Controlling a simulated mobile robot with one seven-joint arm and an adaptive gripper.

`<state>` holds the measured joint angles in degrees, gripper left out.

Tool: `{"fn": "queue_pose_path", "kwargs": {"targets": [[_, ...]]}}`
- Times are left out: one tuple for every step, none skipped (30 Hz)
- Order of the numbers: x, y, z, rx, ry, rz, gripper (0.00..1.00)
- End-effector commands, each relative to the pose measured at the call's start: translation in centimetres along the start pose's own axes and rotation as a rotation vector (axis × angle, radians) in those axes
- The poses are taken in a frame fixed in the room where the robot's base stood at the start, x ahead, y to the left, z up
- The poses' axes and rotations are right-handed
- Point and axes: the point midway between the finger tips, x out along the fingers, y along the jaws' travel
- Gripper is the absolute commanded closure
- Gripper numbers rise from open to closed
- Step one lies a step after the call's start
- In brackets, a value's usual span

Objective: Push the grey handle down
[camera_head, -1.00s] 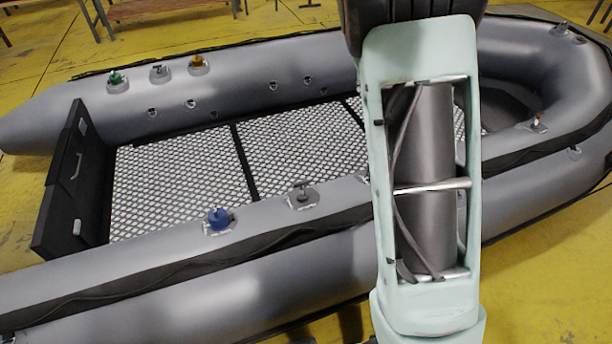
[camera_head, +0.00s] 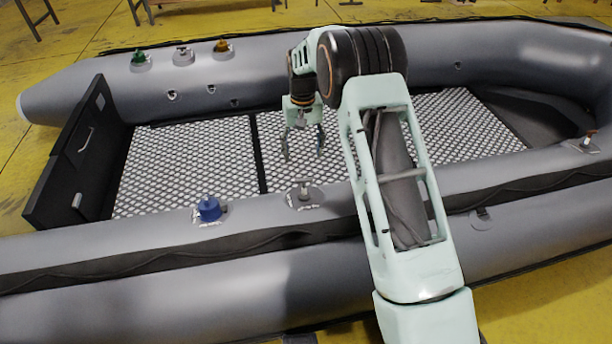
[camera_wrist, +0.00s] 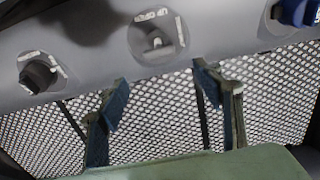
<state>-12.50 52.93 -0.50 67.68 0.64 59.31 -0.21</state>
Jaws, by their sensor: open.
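A small grey handle (camera_head: 304,190) stands on a round grey valve on the boat's near tube, right of a blue one (camera_head: 209,208). A grey handle in the wrist view (camera_wrist: 155,42), near the top centre with white lettering around it, appears to be the same one. My gripper (camera_head: 303,152) hangs fingers-down over the boat's mesh floor, just beyond the near-tube grey handle in the head view. Its two fingers are open and empty, and they show apart in the wrist view (camera_wrist: 162,78) below the handle. Nothing touches the handle.
A dark handle (camera_wrist: 38,74) is at the wrist view's left and a blue one (camera_wrist: 297,12) at its right. Green (camera_head: 139,57), grey (camera_head: 182,55) and orange (camera_head: 222,46) handles stand on the far tube. My arm crosses the near tube and hides part of it.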

Motion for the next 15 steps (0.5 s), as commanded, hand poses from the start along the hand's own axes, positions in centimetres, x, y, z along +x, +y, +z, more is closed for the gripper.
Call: {"fn": "queue_pose_path", "kwargs": {"targets": [[0.8,0.0,0.1,0.000,-0.002,0.000,0.39],[1.2,0.0,0.1,0.000,-0.003,0.001,0.39],[2.0,0.0,0.2,0.000,-0.005,0.001,0.39],[2.6,0.0,0.2,0.000,-0.005,0.001,0.39],[3.1,0.1,0.1,0.000,-0.004,0.001,0.39],[4.0,0.1,0.1,0.000,-0.004,0.002,0.39],[4.6,0.1,0.2,0.000,-0.005,0.002,0.39],[5.2,0.1,0.2,0.000,-0.005,0.002,0.39],[5.9,0.1,0.1,0.000,-0.004,0.002,0.39],[6.4,0.1,0.1,0.000,-0.004,0.002,0.39],[7.0,0.1,0.2,0.000,-0.004,0.002,0.39],[7.6,0.1,0.1,0.000,-0.004,0.002,0.39],[8.0,0.1,0.1,0.000,-0.003,0.002,0.39],[8.4,0.1,0.1,0.000,-0.003,0.003,0.39],[8.9,0.1,0.1,0.000,-0.003,0.003,0.39]]}}
